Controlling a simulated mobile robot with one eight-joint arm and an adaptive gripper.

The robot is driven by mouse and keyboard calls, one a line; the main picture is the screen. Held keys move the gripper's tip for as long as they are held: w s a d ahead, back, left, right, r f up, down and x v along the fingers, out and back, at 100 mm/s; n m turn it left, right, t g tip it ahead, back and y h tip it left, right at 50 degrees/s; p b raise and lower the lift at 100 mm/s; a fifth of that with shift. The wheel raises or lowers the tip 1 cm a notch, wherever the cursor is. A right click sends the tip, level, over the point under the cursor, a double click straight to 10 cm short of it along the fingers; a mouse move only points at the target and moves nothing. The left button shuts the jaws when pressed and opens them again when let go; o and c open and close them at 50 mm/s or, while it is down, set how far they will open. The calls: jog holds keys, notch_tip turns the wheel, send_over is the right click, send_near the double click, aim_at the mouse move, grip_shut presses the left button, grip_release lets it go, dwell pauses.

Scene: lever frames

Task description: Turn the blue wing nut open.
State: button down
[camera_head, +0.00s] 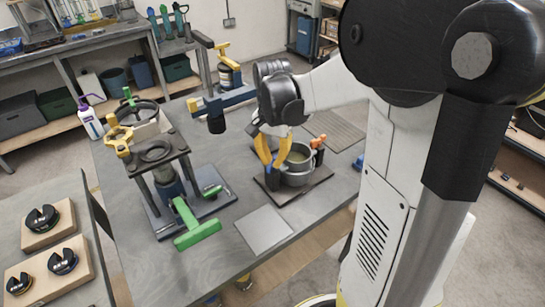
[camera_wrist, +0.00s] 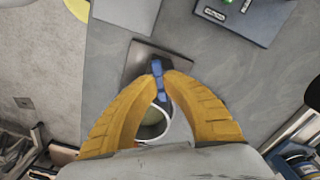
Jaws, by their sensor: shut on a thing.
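My gripper (camera_wrist: 159,80) has its two yellow fingers closed in on the blue wing nut (camera_wrist: 158,66), one on each side. The wing nut is narrow and upright in the wrist view, and the fingertips cover part of it. It stands at the edge of a grey pot (camera_wrist: 152,128) on a dark base plate (camera_wrist: 142,58).
A stand with a green lever (camera_head: 196,228) is to the left on the grey table (camera_head: 130,220). A flat grey plate (camera_head: 263,230) lies in front. A blue arm fixture (camera_head: 228,99) with a yellow handle stands behind.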

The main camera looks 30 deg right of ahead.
aim_at(273, 162)
jog(key=n+p, duration=0.1)
jog(key=n, duration=0.5)
jog(key=shift+p, duration=0.3)
jog(key=n, duration=0.5)
jog(key=shift+p, duration=0.4)
jog(key=shift+n, duration=0.5)
jog(key=c, duration=1.5)
grip_release()
notch_tip(273, 162, up, 12)
